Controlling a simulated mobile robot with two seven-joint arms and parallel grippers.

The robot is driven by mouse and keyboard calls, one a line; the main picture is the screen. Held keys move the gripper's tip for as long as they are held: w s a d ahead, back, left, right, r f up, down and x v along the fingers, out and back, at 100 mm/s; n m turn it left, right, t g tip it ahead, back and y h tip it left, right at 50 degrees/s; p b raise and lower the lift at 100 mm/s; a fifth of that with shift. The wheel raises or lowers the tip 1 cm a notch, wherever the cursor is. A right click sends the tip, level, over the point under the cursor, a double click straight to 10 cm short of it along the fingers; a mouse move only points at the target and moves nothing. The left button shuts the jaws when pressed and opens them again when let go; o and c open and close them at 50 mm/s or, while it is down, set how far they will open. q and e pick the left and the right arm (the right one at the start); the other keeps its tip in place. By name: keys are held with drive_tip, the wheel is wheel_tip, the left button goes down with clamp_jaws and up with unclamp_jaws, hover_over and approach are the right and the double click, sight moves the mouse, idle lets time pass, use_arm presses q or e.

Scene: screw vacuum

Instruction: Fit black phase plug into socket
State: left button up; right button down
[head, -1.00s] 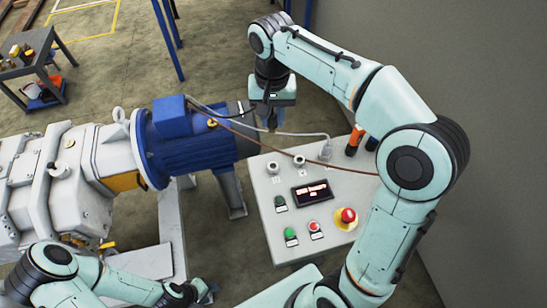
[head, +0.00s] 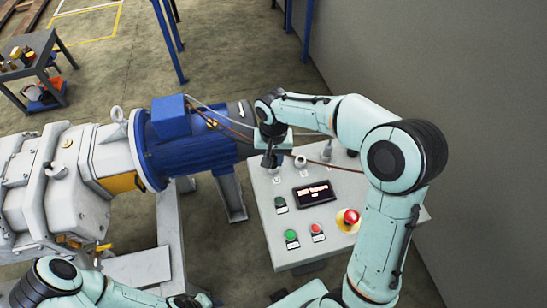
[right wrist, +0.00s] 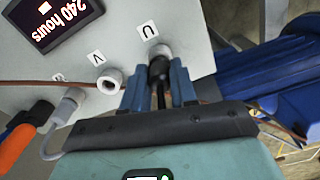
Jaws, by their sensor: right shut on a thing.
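The black phase plug (right wrist: 158,72) is between the fingers of my right gripper (right wrist: 157,82) in the right wrist view, its dark cable running back between them. Its tip overlaps the white socket marked U (right wrist: 163,50); I cannot tell how deep it sits. In the head view my right gripper (head: 270,160) points down over the top left of the control panel (head: 262,215) and hides the plug and that socket. The socket marked V (right wrist: 110,80) looks empty. My left gripper (head: 190,300) is at the bottom edge, its fingers unclear.
A grey plug (right wrist: 70,103) with a grey cable sits in the third socket. An orange-handled tool (right wrist: 22,140) is beside it. A brown cable crosses behind my gripper. The blue motor (head: 190,140) stands left of the panel. The panel has a display (head: 314,194) and a red emergency button (head: 351,216).

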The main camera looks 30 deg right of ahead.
drive_tip(key=shift+f, duration=0.2)
drive_tip(key=c, duration=0.9)
unclamp_jaws()
drive_tip(key=shift+r, duration=0.1)
drive_tip(key=shift+r, duration=0.15)
use_arm(q)
drive_tip(key=shift+w+r+p, duration=0.7)
drive_tip(key=shift+w+r, duration=0.2)
drive_tip(key=shift+r, duration=0.05)
use_arm(e)
wheel_tip(320, 180, up, 12)
drive_tip(key=shift+f, duration=0.1)
use_arm(q)
drive_tip(key=shift+s, duration=0.1)
